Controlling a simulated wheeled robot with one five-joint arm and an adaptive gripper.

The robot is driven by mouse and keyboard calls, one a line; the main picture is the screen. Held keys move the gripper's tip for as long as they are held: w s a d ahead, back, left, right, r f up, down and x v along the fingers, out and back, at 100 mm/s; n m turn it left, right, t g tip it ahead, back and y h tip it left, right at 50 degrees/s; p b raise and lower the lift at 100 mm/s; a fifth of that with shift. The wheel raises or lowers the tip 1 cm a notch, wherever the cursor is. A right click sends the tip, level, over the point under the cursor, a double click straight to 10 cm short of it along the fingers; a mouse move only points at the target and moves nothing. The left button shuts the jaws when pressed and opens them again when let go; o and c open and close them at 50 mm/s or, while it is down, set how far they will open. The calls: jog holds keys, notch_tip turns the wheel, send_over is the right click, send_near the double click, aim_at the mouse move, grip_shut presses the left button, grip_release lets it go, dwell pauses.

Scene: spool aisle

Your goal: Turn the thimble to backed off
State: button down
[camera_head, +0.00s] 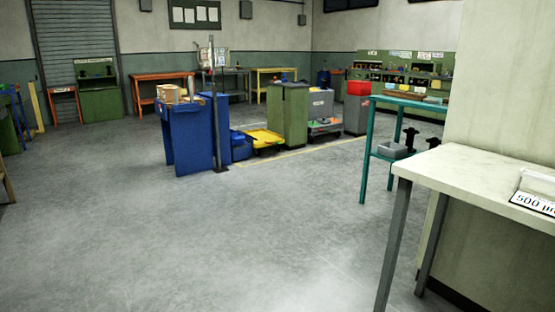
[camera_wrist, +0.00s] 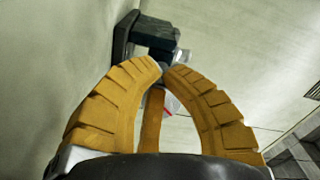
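In the wrist view, my gripper (camera_wrist: 162,67) has ribbed yellow-orange fingers with the tips drawn together, and nothing clearly shows gripped between them. Just beyond the tips, a dark block-like fixture (camera_wrist: 155,34) stands out from a pale wall. A small grey, partly clear piece (camera_wrist: 182,56) sits at its near end, close to the fingertips; whether they touch cannot be told. I cannot tell for sure which part is the thimble, and no setting is readable. A pale piece with a red mark (camera_wrist: 172,104) shows between the fingers. The head view does not show my gripper.
In the head view, a white-topped table (camera_head: 475,177) with a "500" label (camera_head: 534,202) stands at the right by a pale wall. A teal table (camera_head: 410,101) is behind it. A blue stand (camera_head: 190,137) and green cabinet (camera_head: 289,115) are mid-room. The floor (camera_head: 200,240) in front is clear.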

jog(key=shift+f+b, duration=0.35)
jog(key=shift+b, duration=0.2)
jog(key=shift+s+d+f+b, duration=0.1)
jog(key=shift+s+f+b, duration=0.05)
jog(key=shift+f+b, duration=0.15)
jog(key=shift+s+d+f+b, duration=0.1)
jog(key=shift+f+b, duration=0.1)
jog(key=shift+f, duration=0.15)
jog(key=shift+w+a+f, duration=0.2)
jog(key=shift+w+f, duration=0.05)
jog(key=shift+f, duration=0.05)
dwell(0.5)
jog(key=shift+b, duration=0.35)
jog(key=shift+s+a+f+b, duration=0.25)
jog(key=shift+a+b, duration=0.1)
jog(key=shift+b, duration=0.5)
jog(key=b+v, duration=0.2)
jog(key=v, duration=0.1)
jog(key=shift+s+a+r, duration=0.1)
jog(key=shift+r, duration=0.25)
jog(key=shift+v, duration=0.85)
jog(key=shift+r, duration=0.25)
